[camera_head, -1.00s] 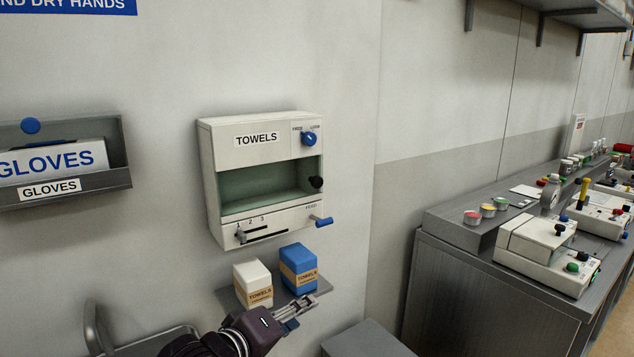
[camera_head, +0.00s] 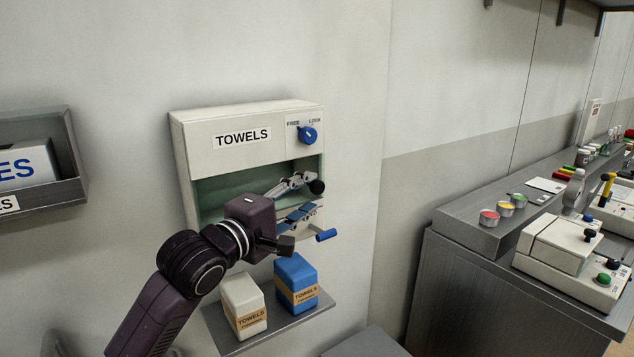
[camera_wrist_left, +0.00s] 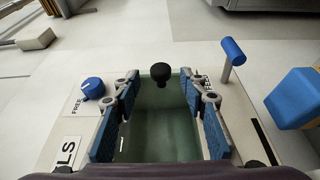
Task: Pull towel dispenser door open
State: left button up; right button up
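The white towel dispenser (camera_head: 240,155) hangs on the wall, and its front door with the greenish window looks shut. A black round knob (camera_head: 317,187) sits at the door's right edge. My left gripper (camera_head: 308,196) is in front of the window, its two fingers spread and empty, one above and one below the knob's height. In the left wrist view the black knob (camera_wrist_left: 160,71) shows in the gap between the fingertips; I cannot tell whether they touch it. A blue FREE/LOCK dial (camera_head: 307,135) is at the upper right; its setting is unclear. My right gripper is not visible.
A blue feed lever (camera_head: 326,235) sticks out below the knob, close to the gripper. A shelf (camera_head: 278,328) below holds a white towel pack (camera_head: 243,305) and a blue one (camera_head: 296,282). A grey counter (camera_head: 480,270) with equipment is at right.

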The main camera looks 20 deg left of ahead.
aim_at(313, 190)
pick_arm(q)
jog(key=p+x, duration=0.1)
jog(key=x, duration=0.3)
jog(key=shift+w+d, duration=0.1)
jog(key=shift+w, duration=0.25)
jog(key=shift+w+f, duration=0.1)
jog(key=c, duration=0.8)
jog(key=shift+c, duration=1.3)
grip_shut()
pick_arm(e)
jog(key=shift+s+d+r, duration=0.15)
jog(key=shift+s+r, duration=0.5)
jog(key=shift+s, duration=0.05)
